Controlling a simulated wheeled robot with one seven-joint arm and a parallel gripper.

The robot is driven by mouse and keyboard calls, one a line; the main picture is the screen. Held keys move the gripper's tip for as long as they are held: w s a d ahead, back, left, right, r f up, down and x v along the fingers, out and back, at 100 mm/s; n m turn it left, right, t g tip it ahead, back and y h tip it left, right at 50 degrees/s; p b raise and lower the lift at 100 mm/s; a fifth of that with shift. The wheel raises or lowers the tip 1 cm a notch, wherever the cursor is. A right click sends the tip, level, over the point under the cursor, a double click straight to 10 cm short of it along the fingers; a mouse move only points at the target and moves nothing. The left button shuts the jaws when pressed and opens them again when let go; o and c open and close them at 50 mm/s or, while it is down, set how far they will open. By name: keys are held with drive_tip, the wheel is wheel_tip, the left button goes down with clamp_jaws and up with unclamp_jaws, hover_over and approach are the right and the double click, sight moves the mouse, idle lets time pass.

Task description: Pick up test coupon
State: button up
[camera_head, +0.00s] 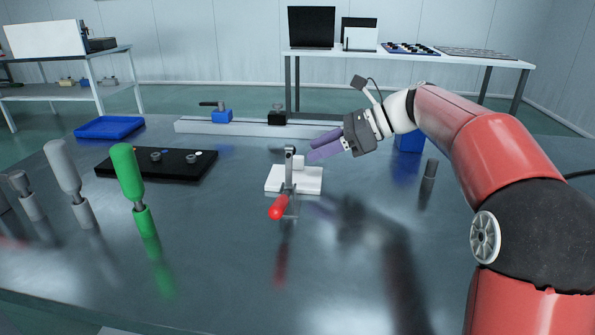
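My gripper (309,149) comes in from the right with purple fingers pointing left. The fingers look parted, with nothing visible between them. They are above and just right of a toggle clamp (289,170) with a red handle (279,207) slanting toward the front. The clamp stands at a white plate or block (309,184) on the table. A small pale piece (298,162) shows behind the clamp. I cannot tell for sure which piece is the test coupon.
A black plate with small fittings (120,164) and a blue tray (108,127) lie left. Upright green (127,172) and grey (62,166) handled tools stand front left. A long rail (245,128) lies behind the clamp. A grey post (428,182) stands right. The front middle is clear.

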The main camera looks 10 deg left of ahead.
sight(298, 156)
drive_tip(key=x, duration=0.6)
drive_tip(key=shift+w+f, duration=0.15)
drive_tip(key=shift+w, duration=0.15)
drive_tip(key=shift+c, duration=0.4)
clamp_jaws()
